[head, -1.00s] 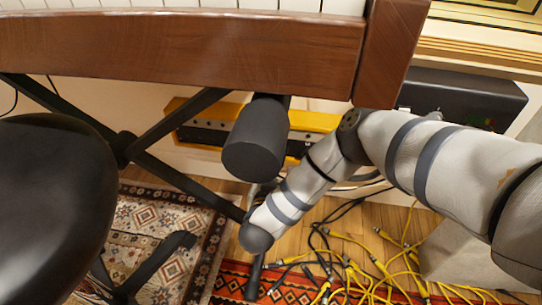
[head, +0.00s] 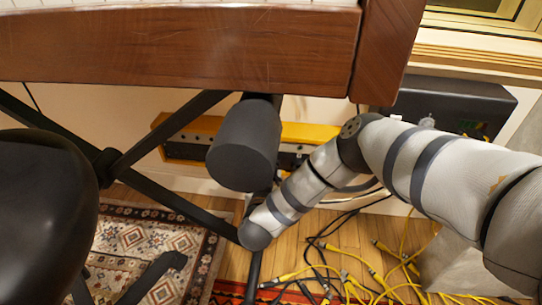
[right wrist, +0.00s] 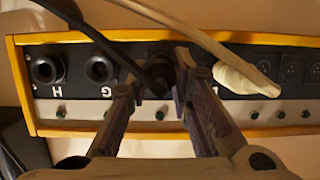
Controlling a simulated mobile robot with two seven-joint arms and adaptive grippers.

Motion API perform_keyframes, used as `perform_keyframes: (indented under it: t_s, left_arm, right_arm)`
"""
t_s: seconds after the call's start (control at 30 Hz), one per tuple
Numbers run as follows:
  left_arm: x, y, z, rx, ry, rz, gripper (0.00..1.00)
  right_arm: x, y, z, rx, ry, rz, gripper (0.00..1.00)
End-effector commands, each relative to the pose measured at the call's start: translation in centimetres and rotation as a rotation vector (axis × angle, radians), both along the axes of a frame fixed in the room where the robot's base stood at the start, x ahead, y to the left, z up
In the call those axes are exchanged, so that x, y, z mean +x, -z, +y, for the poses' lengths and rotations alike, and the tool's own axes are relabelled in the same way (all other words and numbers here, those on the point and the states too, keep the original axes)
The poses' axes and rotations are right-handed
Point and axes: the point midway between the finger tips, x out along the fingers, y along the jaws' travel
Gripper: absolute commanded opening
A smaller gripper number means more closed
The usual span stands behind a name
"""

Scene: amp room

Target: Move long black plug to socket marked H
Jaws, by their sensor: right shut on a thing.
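The yellow-framed socket panel (right wrist: 300,132) fills the right wrist view; in the head view its yellow edge (head: 309,132) shows low behind the keyboard stand. Socket H (right wrist: 46,70) is at its left end and looks empty, with socket G (right wrist: 100,69) to its right. My right gripper (right wrist: 161,86) is shut on the black plug (right wrist: 157,75) in front of the panel, right of G. The plug is dark between the fingers; I cannot tell if it sits in a socket. In the head view my right gripper is hidden. My left gripper is in neither view.
A black cable (right wrist: 112,45) and a pale cable (right wrist: 172,28) cross the panel. A white plug (right wrist: 240,79) is right of my fingers. The wooden keyboard (head: 180,50) overhangs, with black stand legs (head: 160,140) below. Yellow-ended cables (head: 350,280) lie on the floor.

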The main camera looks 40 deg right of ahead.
Motion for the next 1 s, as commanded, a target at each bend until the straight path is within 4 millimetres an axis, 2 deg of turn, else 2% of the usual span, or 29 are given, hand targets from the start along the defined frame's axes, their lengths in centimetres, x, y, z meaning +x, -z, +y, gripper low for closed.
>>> perform_keyframes:
  t_s: [0.47, 1.0]
  left_arm:
    - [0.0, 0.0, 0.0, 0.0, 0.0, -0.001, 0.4]
    - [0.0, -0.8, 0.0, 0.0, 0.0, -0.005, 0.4]
  right_arm:
    - [-0.1, 0.0, 0.1, 0.0, 0.0, 0.001, 0.0]
    - [-0.9, -0.1, 1.1, 0.0, 0.0, 0.0, 0.0]
